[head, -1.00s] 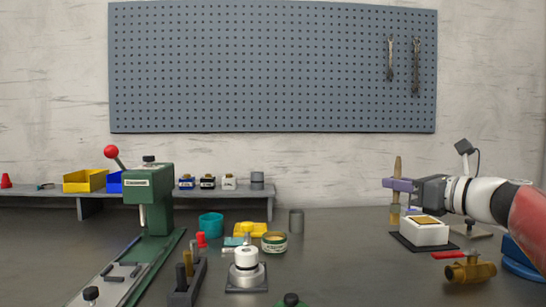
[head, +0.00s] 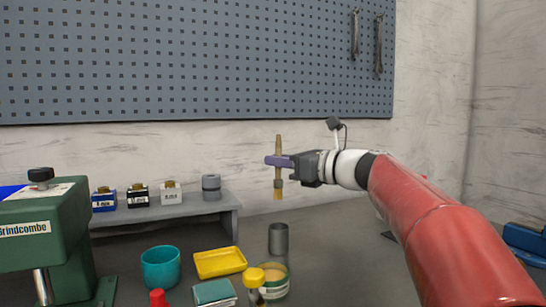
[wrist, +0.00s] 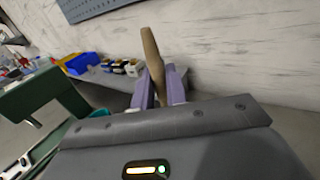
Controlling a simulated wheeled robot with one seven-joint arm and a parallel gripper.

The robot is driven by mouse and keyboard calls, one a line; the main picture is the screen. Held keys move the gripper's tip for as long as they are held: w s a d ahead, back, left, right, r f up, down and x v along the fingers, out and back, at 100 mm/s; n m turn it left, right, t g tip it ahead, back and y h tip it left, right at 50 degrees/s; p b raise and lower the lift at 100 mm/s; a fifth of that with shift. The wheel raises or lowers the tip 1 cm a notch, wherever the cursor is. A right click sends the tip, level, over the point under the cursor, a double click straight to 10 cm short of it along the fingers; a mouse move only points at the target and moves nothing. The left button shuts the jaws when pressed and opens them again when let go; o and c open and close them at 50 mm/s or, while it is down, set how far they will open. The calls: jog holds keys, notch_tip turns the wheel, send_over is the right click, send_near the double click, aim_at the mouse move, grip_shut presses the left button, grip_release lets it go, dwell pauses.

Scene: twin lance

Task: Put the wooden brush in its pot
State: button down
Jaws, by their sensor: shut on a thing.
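The wooden brush (head: 278,146) hangs upright, handle up and bristles down, in the purple fingers of my gripper (head: 278,161). In the wrist view its handle (wrist: 152,55) stands up between the two fingers (wrist: 158,88). A dark grey open cylinder (head: 278,239), which looks like the pot, stands on the bench below the brush in the head view. The bristles are in the air, apart from its rim. I cannot tell how well the two line up in depth. The pot is not visible in the wrist view.
A teal cup (head: 160,267), a yellow tray (head: 219,262) and a round tin (head: 273,281) stand near the pot. A low grey shelf (head: 226,203) holds small bottles behind. A green press (head: 48,240) is at left.

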notch_tip(320, 180, down, 2)
jog(key=shift+f, duration=0.25)
jog(key=shift+f+b, duration=2.55)
jog(key=shift+f, duration=0.7)
jog(key=c, duration=1.3)
grip_release()
jog(key=shift+d, duration=0.1)
